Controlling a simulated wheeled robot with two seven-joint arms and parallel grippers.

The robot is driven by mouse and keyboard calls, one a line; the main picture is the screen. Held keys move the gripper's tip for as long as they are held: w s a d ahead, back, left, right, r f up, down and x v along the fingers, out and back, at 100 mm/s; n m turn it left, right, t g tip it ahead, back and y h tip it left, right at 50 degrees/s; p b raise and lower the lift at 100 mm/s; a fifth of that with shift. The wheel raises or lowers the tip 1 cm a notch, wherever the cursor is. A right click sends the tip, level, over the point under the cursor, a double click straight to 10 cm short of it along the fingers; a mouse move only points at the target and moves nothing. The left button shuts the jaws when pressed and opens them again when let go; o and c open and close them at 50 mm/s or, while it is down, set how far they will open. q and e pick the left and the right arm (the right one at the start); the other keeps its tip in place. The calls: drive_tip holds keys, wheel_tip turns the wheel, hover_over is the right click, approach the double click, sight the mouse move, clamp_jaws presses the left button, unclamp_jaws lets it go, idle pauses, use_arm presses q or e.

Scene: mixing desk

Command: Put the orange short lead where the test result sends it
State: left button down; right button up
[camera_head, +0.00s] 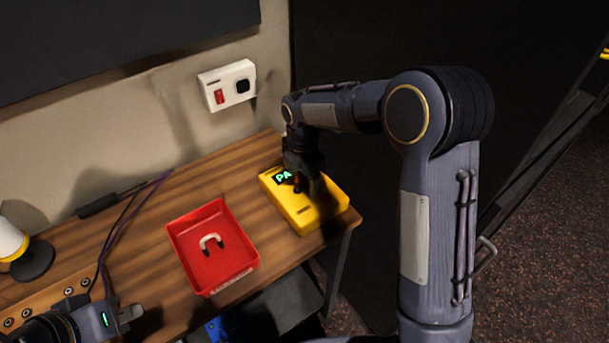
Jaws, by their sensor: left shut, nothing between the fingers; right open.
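The yellow tester box (318,213) lies on the right end of the wooden desk. Its small dark display (283,176) shows green letters reading "PA"; my gripper hides the rest. My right gripper (306,186) is over the tester, pointing down, with open jaws. I cannot make out the orange short lead; the gripper may hide it. A red tray (243,267) left of the tester holds a white U-shaped lead (211,242) with dark ends. My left gripper (134,314) is shut and empty at the desk's front, lower left.
A white wall box (228,86) with a red switch is above the desk. Dark cables (112,222) and a white-and-yellow object (12,240) on a dark base are at the left. Something blue (222,328) shows below the desk edge. Bare wood lies between tray and tester.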

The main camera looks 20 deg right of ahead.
idle(0.5)
clamp_jaws()
idle(0.3)
drive_tip(key=shift+r+p, duration=2.45)
drive_tip(key=shift+r, duration=0.6)
